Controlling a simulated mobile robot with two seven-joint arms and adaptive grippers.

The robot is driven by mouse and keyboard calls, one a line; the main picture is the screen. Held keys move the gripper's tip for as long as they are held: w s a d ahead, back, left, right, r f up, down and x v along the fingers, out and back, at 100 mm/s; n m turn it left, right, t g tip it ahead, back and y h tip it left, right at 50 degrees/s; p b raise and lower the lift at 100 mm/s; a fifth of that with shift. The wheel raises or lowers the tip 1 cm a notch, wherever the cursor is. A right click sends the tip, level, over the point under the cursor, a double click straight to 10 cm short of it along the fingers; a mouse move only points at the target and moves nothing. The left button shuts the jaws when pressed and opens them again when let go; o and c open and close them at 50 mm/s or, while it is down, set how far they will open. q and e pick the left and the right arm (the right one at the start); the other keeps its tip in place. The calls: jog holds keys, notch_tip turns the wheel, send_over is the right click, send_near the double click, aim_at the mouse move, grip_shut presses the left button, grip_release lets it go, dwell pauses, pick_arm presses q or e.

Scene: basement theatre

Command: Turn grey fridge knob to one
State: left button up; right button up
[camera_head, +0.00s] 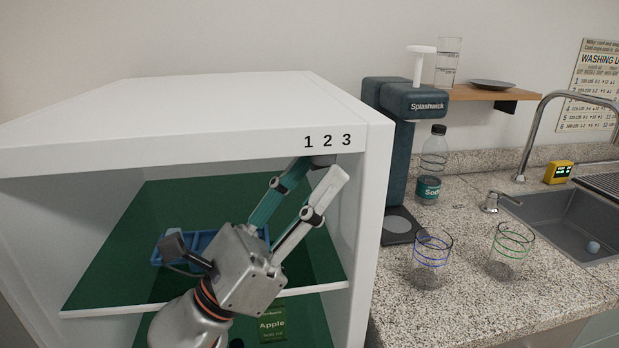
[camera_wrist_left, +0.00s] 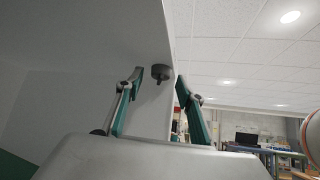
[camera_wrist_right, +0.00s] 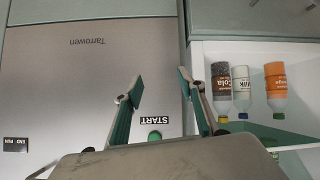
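The grey fridge knob (camera_wrist_left: 160,72) hangs under the ceiling of the open white fridge (camera_head: 352,250), below the printed numbers 1 2 3 (camera_head: 328,141). In the head view the knob (camera_head: 322,160) is small and partly covered by my left gripper (camera_head: 317,170). My left gripper is open and reaches up from below. In the left wrist view its fingertips (camera_wrist_left: 160,78) stand on either side of the knob, with a gap visible. The knob's pointer setting is too small to read. My right gripper (camera_wrist_right: 161,81) is open and empty, and it is outside the head view.
A green shelf (camera_head: 110,280) with a blue tray (camera_head: 160,250) lies behind my left arm. The fridge side wall is close right of the gripper. Several bottles (camera_wrist_right: 242,90) and a panel with a START button (camera_wrist_right: 155,135) show in the right wrist view.

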pick_arm(q)
jog(key=shift+f, duration=0.1)
jog(key=s+a+f, duration=0.3)
jog(key=s+a, duration=0.5)
jog(key=a, duration=0.5)
jog(key=shift+a+f, duration=0.15)
jog(key=shift+a, duration=0.05)
